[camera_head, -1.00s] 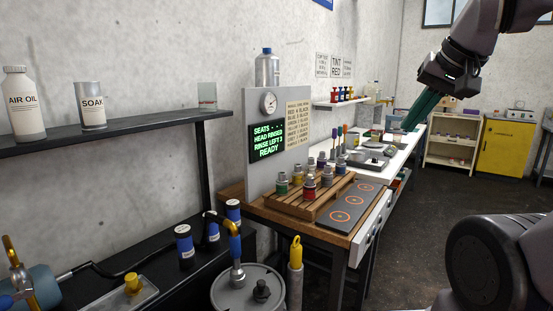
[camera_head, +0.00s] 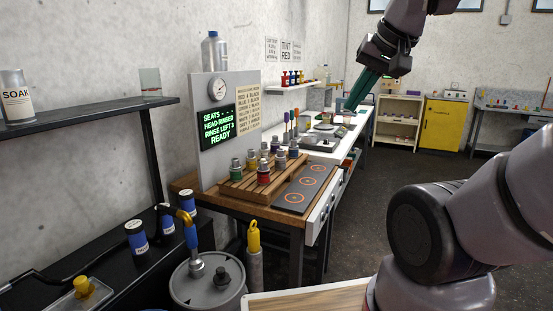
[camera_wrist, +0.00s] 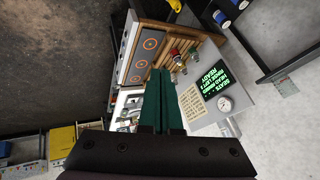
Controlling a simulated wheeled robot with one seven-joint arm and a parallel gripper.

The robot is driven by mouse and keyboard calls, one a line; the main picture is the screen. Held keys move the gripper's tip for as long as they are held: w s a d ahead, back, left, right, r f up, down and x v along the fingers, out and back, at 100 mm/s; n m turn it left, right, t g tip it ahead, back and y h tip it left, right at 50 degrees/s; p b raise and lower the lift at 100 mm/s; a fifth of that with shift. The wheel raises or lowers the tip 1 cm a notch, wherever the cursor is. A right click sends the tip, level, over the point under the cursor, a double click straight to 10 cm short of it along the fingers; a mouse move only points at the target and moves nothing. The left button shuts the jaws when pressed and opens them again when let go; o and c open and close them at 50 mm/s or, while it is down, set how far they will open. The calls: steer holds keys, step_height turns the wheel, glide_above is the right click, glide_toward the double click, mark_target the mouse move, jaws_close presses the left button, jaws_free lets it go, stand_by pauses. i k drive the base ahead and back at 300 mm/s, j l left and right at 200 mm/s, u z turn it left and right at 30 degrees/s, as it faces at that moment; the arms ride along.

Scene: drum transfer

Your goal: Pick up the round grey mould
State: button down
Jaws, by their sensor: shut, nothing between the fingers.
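My gripper (camera_head: 352,107) has long green fingers and hangs high over the far part of the white bench, pointing down. It also shows in the wrist view (camera_wrist: 160,72), with the fingers together and nothing between them. I cannot surely make out the round grey mould. Small grey items (camera_head: 319,143) lie on the white bench (camera_head: 335,150) beyond the wooden rack, too small to tell apart.
A wooden rack (camera_head: 238,188) of coloured bottles stands beside a dark plate (camera_head: 305,186) with orange rings. A grey drum (camera_head: 205,295) stands in front. A yellow cabinet (camera_head: 444,124) is at the back. The floor (camera_head: 400,165) right of the bench is clear.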

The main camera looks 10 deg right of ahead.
mark_target(280, 159)
steer(key=i+l, duration=0.15)
steer(key=l, duration=0.15)
steer(key=i+l, duration=0.1)
steer(key=l, duration=0.25)
steer(key=i+l, duration=0.15)
steer(key=l, duration=0.15)
steer(key=i+l+u, duration=0.1)
steer(key=l, duration=0.2)
steer(key=i+l, duration=0.35)
steer(key=i+u, duration=0.05)
steer(key=i, duration=0.05)
